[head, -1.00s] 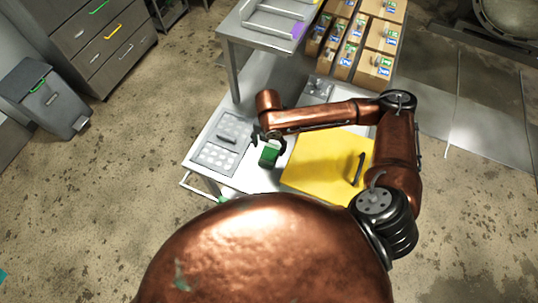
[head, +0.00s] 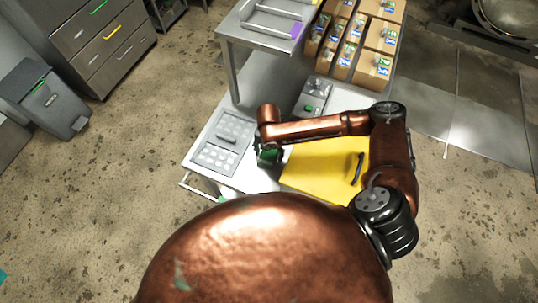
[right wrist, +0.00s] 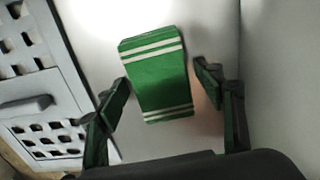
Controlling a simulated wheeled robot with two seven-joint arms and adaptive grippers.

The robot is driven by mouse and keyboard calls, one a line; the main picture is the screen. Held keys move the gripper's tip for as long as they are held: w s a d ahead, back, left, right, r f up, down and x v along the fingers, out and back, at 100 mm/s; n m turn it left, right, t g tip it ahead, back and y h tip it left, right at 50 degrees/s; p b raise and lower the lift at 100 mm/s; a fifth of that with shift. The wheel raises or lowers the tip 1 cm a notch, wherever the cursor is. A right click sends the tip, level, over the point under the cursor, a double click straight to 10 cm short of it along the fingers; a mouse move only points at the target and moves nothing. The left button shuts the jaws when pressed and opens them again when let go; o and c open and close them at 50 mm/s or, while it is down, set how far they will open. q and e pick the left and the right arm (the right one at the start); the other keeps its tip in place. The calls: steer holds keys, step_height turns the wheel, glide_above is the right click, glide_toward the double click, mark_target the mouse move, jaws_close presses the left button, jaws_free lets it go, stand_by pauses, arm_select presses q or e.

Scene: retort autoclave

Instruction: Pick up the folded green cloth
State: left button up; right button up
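The folded green cloth (right wrist: 158,80) has white stripes near both ends and lies on the grey table top. In the right wrist view it sits between the two fingers of my right gripper (right wrist: 160,105), which is open. A gap shows on each side of the cloth, so the fingers do not grip it. In the head view my right gripper (head: 268,148) is over the cloth and mostly hides it. My left gripper is not in view.
A perforated tray with a handle (head: 225,138) lies left of the cloth. A yellow board (head: 320,166) with a black handle lies to the right. A grey control box (head: 313,97) stands behind my arm. Boxes (head: 375,67) stand at the back.

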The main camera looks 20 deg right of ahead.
mark_target(269, 154)
steer(key=c, duration=0.9)
step_height(269, 154, up, 10)
stand_by(0.3)
